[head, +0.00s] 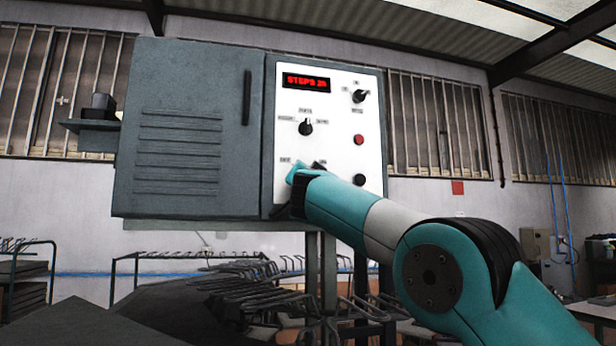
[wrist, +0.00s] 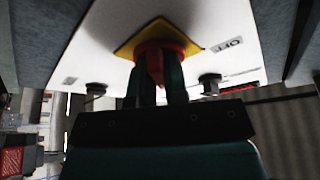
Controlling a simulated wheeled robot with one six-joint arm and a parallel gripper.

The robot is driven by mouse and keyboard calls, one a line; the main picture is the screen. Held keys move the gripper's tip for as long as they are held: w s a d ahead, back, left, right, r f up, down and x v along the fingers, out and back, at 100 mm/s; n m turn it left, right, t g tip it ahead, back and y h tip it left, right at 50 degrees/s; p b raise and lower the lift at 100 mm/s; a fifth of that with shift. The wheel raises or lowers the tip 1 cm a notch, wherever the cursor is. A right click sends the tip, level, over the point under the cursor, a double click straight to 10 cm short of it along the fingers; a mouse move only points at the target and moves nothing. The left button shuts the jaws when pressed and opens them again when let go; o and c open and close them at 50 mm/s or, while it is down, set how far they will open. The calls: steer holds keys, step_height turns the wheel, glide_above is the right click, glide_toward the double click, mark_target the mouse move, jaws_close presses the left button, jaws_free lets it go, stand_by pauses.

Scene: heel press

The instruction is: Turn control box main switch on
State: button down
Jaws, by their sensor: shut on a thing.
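The control box has a white front panel (head: 340,125) with a lit red display (head: 306,82) at its top. The main switch (wrist: 155,62) is a red knob on a yellow plate (wrist: 128,46), seen in the wrist view. An OFF label (wrist: 228,45) sits to its right in that view. My gripper (wrist: 157,84) is shut on the red knob, with one dark finger on each side. In the head view my gripper (head: 298,176) is at the panel's lower left and hides the switch. The knob's exact setting cannot be told.
Black selector knobs (head: 306,128) and a red button (head: 359,140) sit on the panel above and right of my gripper. A grey cabinet door (head: 190,130) is to the left. Metal racks (head: 270,275) stand below the box.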

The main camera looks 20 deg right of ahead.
steer(key=shift+r+m+g+h+p, duration=0.1)
steer(key=shift+m+g+h+p, duration=0.3)
steer(key=shift+m, duration=1.2)
steer(key=c, duration=1.1)
jaws_free()
steer(key=shift+c, duration=0.2)
steer(key=b+v, duration=1.2)
steer(key=v, duration=0.5)
steer(key=shift+s, duration=0.2)
